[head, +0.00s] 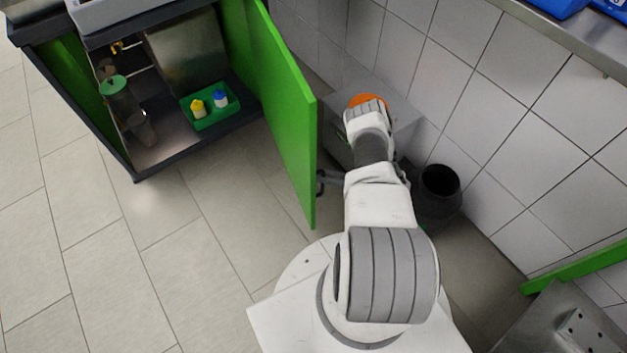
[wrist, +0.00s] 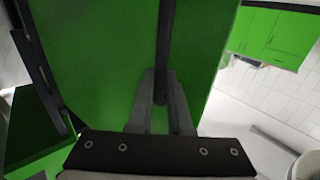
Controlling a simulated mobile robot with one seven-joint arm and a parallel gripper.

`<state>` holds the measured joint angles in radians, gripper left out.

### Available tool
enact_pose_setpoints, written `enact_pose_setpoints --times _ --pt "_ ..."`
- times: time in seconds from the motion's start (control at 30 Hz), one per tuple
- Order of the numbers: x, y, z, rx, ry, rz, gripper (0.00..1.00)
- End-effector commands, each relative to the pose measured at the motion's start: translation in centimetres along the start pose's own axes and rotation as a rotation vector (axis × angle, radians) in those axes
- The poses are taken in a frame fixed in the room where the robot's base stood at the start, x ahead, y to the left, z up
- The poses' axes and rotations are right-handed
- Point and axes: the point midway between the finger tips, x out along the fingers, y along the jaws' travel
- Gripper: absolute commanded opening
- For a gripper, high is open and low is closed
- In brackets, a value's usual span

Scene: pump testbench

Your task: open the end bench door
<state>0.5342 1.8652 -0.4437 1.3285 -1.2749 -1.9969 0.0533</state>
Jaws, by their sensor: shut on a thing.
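The green end bench door (head: 285,110) stands swung well out from its cabinet in the head view, whose inside is open to view. The door's green face also fills much of the wrist view (wrist: 100,60). A dark bar handle (wrist: 165,45) runs down that face. My gripper (wrist: 161,88) is shut on the handle, one finger on each side of it. In the head view my gripper (head: 324,182) shows only partly, dark, at the door's right face beside my arm; the handle is not clear there.
The open cabinet holds a green tray (head: 212,118) with a yellow and a blue-capped bottle, and a green-lidded container (head: 118,98). Floor left of the door is clear.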

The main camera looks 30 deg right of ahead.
Motion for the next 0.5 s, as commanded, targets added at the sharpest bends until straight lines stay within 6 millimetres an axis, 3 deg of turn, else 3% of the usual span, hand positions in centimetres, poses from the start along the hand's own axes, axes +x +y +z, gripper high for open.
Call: enact_pose_setpoints --times 0.03,0.43,0.47,0.5 --pt "0.16 0.7 -0.16 -0.013 0.003 0.007 0.0" --pt "0.17 0.83 -0.26 -0.014 0.005 0.003 0.0" --pt "0.18 0.83 -0.26 -0.014 0.005 0.003 0.21" --pt "0.17 0.82 -0.26 -0.014 0.005 0.004 0.28"
